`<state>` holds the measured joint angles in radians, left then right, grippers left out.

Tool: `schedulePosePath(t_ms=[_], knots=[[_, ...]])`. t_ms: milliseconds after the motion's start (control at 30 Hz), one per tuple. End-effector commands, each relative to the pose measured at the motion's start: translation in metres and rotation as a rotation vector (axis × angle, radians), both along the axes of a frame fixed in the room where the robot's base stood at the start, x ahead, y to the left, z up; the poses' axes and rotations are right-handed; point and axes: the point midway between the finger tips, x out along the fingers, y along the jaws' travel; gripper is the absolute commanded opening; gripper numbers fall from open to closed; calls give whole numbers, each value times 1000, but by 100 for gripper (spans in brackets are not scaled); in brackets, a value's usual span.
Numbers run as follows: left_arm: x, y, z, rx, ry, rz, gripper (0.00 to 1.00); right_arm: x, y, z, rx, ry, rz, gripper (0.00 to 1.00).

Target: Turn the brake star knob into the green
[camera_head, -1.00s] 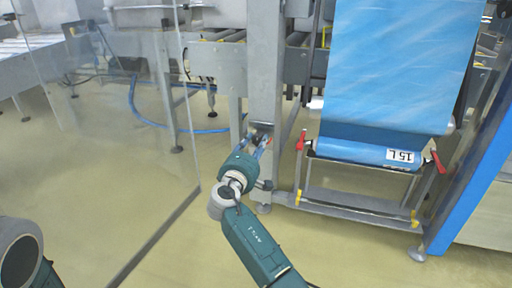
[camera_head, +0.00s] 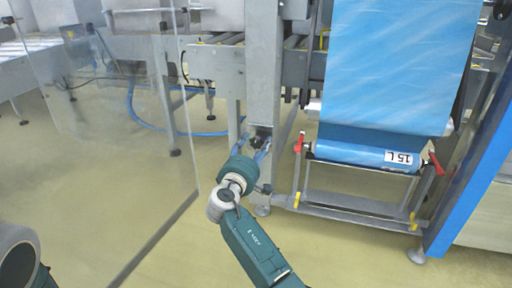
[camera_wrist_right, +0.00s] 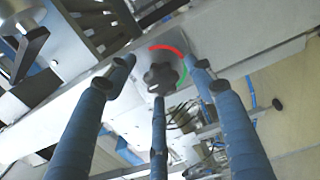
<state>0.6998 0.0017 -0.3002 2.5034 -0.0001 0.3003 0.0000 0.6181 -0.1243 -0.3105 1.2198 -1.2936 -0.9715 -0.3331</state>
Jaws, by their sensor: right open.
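The brake star knob (camera_wrist_right: 161,76) is dark and lobed. In the right wrist view it sits in front of a dial plate with a red arc (camera_wrist_right: 168,49) above and a green arc (camera_wrist_right: 183,76) to its right. My right gripper (camera_wrist_right: 160,80) is open, its blue fingers spread around the knob's outline, with no clear contact visible. In the head view the right gripper (camera_head: 254,149) is at the grey machine post, and the knob (camera_head: 259,141) is small and partly hidden there. My left gripper is not in view.
The grey post (camera_head: 264,75) rises behind the gripper. To its right a blue film roll (camera_head: 350,153) lies in a frame with red handles (camera_head: 299,143). A clear panel (camera_head: 110,150) stands on the left. The floor between is free.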

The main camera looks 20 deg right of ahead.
Motion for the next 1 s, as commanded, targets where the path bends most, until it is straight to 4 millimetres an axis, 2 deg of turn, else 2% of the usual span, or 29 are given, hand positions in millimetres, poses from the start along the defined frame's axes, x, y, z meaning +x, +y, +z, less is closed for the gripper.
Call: schedulePosePath(t_ms=[167, 400, 600, 1000], knots=[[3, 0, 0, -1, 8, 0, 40, -7, 6, 0, 2, -1, 3, 53], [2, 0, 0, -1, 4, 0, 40, -40, 27, -1, 1, 0, 1, 53], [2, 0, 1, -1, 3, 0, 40, -59, 39, -1, 1, 0, -1, 53], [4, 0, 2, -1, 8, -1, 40, -62, 43, 1, 6, -2, 10, 53]])
